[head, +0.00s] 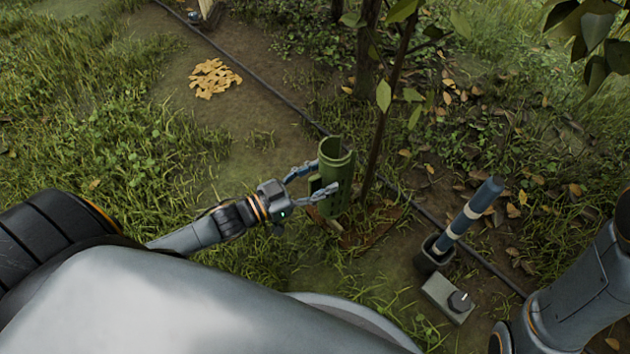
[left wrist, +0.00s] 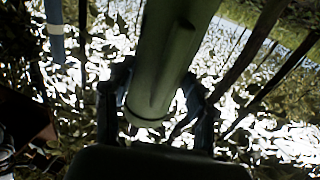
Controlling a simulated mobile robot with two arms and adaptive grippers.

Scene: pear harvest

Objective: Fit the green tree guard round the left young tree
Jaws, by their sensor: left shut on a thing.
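The green tree guard (head: 336,178) is an upright, slightly tilted open tube with a slit in its wall. My left gripper (head: 320,184) is shut on it from the left, with one finger on each side. In the left wrist view the guard (left wrist: 170,55) rises between the two fingers (left wrist: 155,112). The young tree (head: 383,122) has a thin dark trunk and stands just right of the guard. The guard is beside the trunk, not around it. Its lower end hides part of the brown patch (head: 362,236) at the tree's foot. My right gripper is not visible.
A blue tool handle with pale bands (head: 467,217) stands in a dark holder (head: 433,256), right of the tree. A grey box with a knob (head: 447,298) is nearer. A dark hose (head: 270,92) crosses the ground. Yellow leaves (head: 213,78) lie farther back. A thicker trunk (head: 366,50) stands behind.

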